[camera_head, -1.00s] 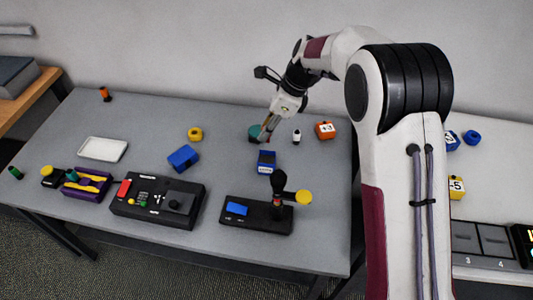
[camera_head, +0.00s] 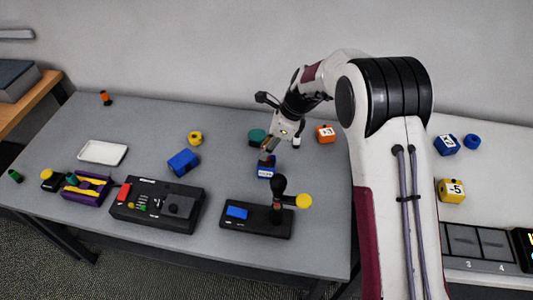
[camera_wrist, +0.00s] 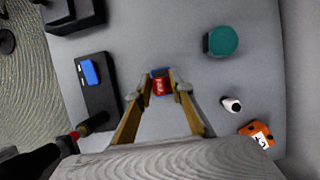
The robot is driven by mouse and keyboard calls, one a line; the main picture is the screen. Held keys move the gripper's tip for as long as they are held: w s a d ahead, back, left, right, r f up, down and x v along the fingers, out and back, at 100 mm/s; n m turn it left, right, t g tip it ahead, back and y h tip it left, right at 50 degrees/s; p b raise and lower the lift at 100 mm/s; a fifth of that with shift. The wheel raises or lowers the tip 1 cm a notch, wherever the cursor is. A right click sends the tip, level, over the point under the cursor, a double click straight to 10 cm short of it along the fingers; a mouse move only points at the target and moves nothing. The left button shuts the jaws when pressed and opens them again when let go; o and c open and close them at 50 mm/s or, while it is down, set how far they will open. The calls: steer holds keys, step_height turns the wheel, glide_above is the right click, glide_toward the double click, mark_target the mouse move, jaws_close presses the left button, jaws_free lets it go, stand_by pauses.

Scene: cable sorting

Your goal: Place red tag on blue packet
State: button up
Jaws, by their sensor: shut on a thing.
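The red tag (camera_wrist: 159,86) sits between my fingertips in the wrist view, with white lettering on it. My gripper (camera_wrist: 161,88) is shut on it. In the head view my gripper (camera_head: 266,155) is just above the blue packet (camera_head: 266,172), a small blue block with a pale label on its front. In the wrist view a strip of the blue packet (camera_wrist: 160,72) shows just beyond the tag. I cannot tell whether the tag touches the packet. In the head view the tag is hard to make out at the fingertips.
A black box with a blue button (camera_head: 237,212) and a dark upright stick stands in front of the packet. A teal cylinder (camera_head: 257,136) is behind, and an orange cube (camera_head: 325,134) is to the right. A blue block (camera_head: 183,162) and a yellow ring (camera_head: 195,138) lie left.

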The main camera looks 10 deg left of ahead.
steer(key=shift+f, duration=1.35)
steer(key=shift+f, duration=0.15)
steer(key=o, duration=0.8)
steer(key=shift+v, duration=6.15)
